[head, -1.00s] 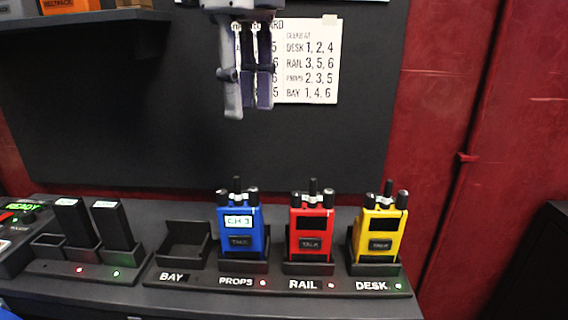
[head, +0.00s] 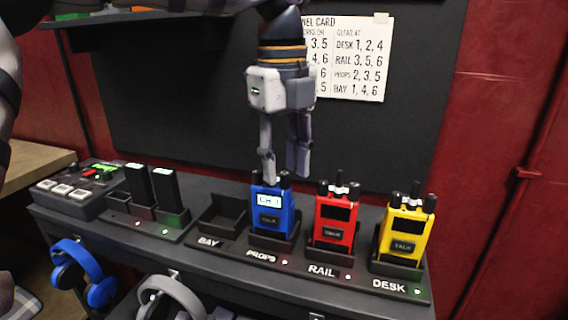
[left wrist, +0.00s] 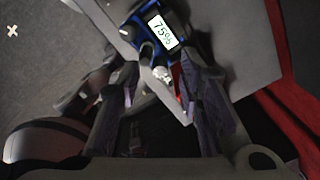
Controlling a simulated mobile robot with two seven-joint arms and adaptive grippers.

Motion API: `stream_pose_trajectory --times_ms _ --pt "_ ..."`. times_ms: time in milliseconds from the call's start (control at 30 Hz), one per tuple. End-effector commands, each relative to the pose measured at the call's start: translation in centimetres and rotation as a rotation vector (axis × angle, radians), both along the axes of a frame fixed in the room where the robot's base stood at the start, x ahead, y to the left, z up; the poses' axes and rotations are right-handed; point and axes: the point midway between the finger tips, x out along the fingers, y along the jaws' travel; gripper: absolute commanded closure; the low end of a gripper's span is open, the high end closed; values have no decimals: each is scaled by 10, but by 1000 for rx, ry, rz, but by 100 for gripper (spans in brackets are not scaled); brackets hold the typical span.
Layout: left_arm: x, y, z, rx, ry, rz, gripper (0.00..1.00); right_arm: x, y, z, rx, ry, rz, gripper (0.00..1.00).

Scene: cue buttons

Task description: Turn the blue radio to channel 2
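The blue radio (head: 273,213) stands upright in the PROPS slot of the dock, with its lit screen toward me. The screen seems to read CH 1, but the digit is small. My left gripper (head: 284,168) points down at the top of the blue radio, with its two fingers apart and by the knobs. The fingers hide part of the radio's top, and I cannot tell if they touch it. My right gripper is not in view.
The red radio (head: 335,222) stands close on the right in the RAIL slot, the yellow radio (head: 404,235) in the DESK slot. The BAY slot (head: 222,218) is empty. A battery charger (head: 145,212) is at left. Headphones (head: 85,275) hang below the front edge. A channel card (head: 357,60) is behind.

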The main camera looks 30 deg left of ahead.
Motion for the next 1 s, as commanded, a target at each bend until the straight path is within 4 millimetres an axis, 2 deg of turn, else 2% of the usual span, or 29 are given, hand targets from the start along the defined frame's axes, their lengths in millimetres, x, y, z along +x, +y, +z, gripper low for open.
stream_pose_trajectory --times_ms 100,300,333,467,500,667,900,1000 --pt "0 0 -7 -1 -1 -1 67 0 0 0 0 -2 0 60" --pt "0 0 -7 0 -1 0 67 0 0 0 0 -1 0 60" --pt "0 0 -7 0 -1 0 69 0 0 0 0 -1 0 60" --pt "0 0 -7 0 -1 0 99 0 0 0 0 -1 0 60" --pt "0 0 -7 0 -1 0 100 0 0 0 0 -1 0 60" --pt "0 0 -7 0 -1 18 100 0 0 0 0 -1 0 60" --pt "0 0 -6 3 -4 361 100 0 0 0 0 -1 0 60" --pt "0 0 -7 0 -2 407 100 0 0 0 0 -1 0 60"
